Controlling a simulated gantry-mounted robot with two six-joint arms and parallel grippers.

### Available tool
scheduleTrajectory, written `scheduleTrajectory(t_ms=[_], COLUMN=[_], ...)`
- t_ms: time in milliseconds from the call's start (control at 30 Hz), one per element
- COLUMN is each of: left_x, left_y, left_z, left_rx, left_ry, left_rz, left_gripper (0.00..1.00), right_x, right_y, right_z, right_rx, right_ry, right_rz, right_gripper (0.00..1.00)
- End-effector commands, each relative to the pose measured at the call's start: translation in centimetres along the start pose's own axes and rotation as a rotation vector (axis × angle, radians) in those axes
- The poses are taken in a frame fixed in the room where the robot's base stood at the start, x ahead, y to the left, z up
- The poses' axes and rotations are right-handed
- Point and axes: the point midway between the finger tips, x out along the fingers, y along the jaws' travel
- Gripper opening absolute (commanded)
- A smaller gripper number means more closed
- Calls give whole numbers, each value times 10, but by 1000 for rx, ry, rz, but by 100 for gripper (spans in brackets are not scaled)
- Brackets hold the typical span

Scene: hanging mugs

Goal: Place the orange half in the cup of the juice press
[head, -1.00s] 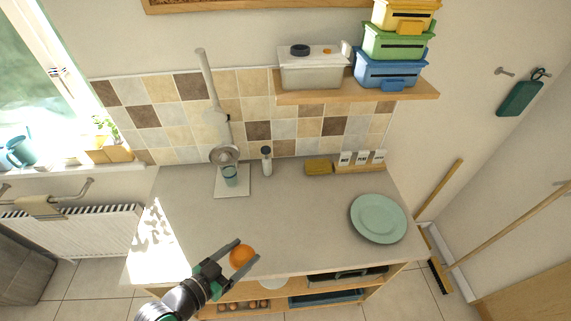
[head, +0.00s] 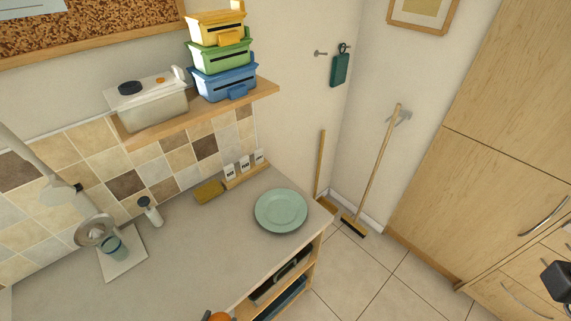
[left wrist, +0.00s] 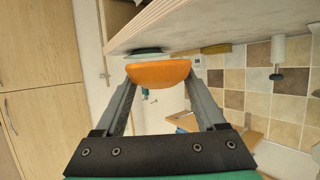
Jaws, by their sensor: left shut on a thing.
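The orange half (left wrist: 158,73) is clamped between the two fingertips of my left gripper (left wrist: 160,80) in the left wrist view. In the head view only a sliver of the orange half (head: 219,317) and a dark fingertip show at the bottom edge, near the counter's front. The juice press (head: 62,192) stands at the left of the counter, its long lever running up the wall. Its round metal cup (head: 95,229) sits above a teal glass (head: 113,248) on a white base (head: 128,265). The inside of the cup is hard to make out.
A green plate (head: 281,210) lies on the right part of the counter (head: 190,255). A small bottle (head: 150,211) stands right of the press, and a yellow sponge (head: 209,191) lies further right. A shelf (head: 205,115) with boxes hangs above. The counter's middle is clear.

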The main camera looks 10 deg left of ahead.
Motion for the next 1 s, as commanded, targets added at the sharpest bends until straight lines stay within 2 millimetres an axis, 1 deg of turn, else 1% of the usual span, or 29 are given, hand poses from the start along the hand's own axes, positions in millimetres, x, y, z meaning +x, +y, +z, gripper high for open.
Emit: scheduleTrajectory(t_ms=[433, 567, 633, 767, 867, 967, 1000], left_x=[0, 0, -1, -7, -17, -28, -33], left_y=[0, 0, 2, 10, -2, -22, -32], left_z=[0, 4, 6, -1, -16, -29, -35], left_rx=[-2, 2, 8, 28, 28, 15, 6], left_ry=[-1, -3, -3, 0, 4, 3, 3], left_rz=[-5, 10, 27, 74, 69, 36, 14], left_gripper=[5, 5, 5, 5, 5, 4, 4], right_x=[0, 0, 0, 0, 0, 0, 0], right_y=[0, 0, 0, 0, 0, 0, 0], right_z=[0, 0, 0, 0, 0, 0, 0], right_rx=[0, 0, 0, 0, 0, 0, 0], right_ry=[0, 0, 0, 0, 0, 0, 0], right_rz=[0, 0, 0, 0, 0, 0, 0], right_gripper=[50, 50, 50, 50, 50, 50, 50])
